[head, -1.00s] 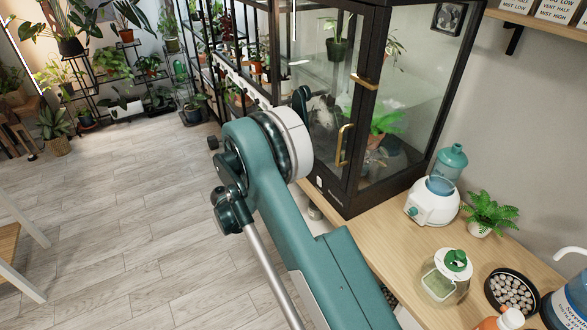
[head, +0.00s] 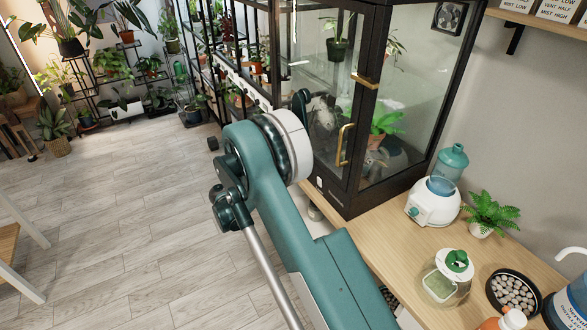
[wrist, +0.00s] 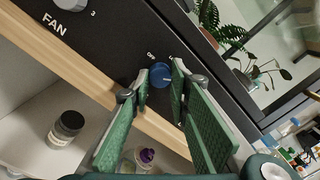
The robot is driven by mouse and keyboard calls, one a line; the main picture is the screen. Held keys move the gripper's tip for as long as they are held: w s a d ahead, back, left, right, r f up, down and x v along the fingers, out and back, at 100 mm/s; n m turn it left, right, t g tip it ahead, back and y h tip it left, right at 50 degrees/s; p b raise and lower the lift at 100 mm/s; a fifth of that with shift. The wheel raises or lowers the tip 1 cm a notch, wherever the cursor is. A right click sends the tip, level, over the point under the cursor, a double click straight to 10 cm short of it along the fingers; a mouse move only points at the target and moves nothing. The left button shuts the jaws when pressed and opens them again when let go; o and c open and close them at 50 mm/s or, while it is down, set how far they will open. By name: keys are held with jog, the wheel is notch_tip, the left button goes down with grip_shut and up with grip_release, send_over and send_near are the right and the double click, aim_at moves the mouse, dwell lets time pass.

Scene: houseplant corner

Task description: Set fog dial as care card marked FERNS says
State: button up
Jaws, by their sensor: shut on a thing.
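A small blue dial (wrist: 159,76) is on a black panel (wrist: 112,62) in the wrist view. My gripper (wrist: 160,78) is shut on it, with a green-padded finger at each side. "OFF" is printed beside the dial; its name and other marks are hidden or too small to read. In the head view my arm hides the gripper and the dial. Cards (head: 557,10) stand on the shelf at top right. Their upper parts are cut off, so I see no FERNS heading. One reads "MIST LOW", another "VENT HALF, MIST HIGH".
A grey knob (wrist: 70,4) marked FAN is on the same panel. A glass cabinet (head: 405,120) with brass handles stands on the wooden bench (head: 405,240). A white humidifier (head: 433,205), a fern (head: 490,212) and a jar (head: 440,285) crowd the bench's right side.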

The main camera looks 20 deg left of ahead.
jog(key=shift+m, duration=1.3)
jog(key=o, duration=0.9)
jog(key=shift+a, duration=0.1)
jog(key=v, duration=1.2)
